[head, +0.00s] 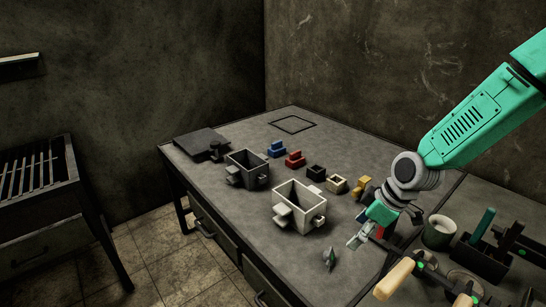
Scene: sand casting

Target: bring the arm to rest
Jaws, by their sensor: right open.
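My right arm (470,118) comes in from the upper right, and its gripper (357,240) hangs over the right part of the workbench (230,205). The gripper is open, its fingers pointing down and to the left, and I see nothing between them. It is to the right of the white open box (298,208) and apart from it. A small dark green pointed piece (329,257) is on the bench to the left of the fingertips. My left gripper is out of view.
A dark grey box (247,170), blue (276,149), red (295,159) and yellow (361,187) blocks stand on the bench. The bench's left front is clear.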

